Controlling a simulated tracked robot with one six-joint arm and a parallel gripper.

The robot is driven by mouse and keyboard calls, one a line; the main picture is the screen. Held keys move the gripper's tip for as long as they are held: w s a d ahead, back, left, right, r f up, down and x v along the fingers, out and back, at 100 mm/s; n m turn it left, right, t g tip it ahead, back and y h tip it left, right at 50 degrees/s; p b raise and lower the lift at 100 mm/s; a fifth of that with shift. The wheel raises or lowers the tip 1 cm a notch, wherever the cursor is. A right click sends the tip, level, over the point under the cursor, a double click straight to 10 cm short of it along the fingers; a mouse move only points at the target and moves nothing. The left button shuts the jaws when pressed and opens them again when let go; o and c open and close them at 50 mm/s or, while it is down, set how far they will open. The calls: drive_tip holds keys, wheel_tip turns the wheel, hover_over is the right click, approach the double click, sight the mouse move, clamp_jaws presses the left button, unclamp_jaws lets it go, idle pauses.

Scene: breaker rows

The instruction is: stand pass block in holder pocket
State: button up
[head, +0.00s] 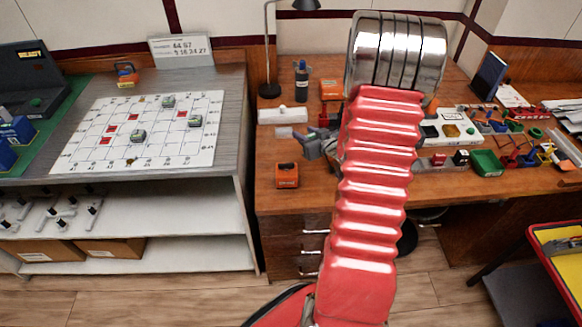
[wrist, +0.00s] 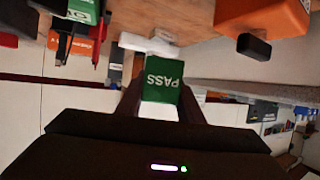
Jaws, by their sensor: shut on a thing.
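A green block with white PASS lettering (wrist: 162,79) is held between the two dark fingers of my gripper (wrist: 160,105). The lettering is upside down in the wrist view, and the part nearer my gripper is pale. In the head view my gripper (head: 306,143) is low over the left part of the wooden desk, beside a small pale shape (head: 284,132) that seems to be the block's end. A white bar-like piece (head: 283,115) lies just behind it. The wrist view shows a white piece (wrist: 144,43) beyond the block. I cannot make out a holder pocket.
An orange box (head: 287,175) stands near the desk's front left edge. A black bottle (head: 301,80) and lamp (head: 270,88) stand behind. The desk's right side (head: 545,180) is crowded. A grey bench (head: 226,95) with a white grid board (head: 75,140) is left.

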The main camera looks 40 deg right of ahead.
hover_over(304, 163)
drive_tip(key=shift+f, duration=2.9)
drive_tip(key=shift+f, duration=2.1)
drive_tip(key=o, duration=0.6)
drive_tip(key=shift+f, duration=0.1)
drive_tip(key=shift+o, duration=0.7)
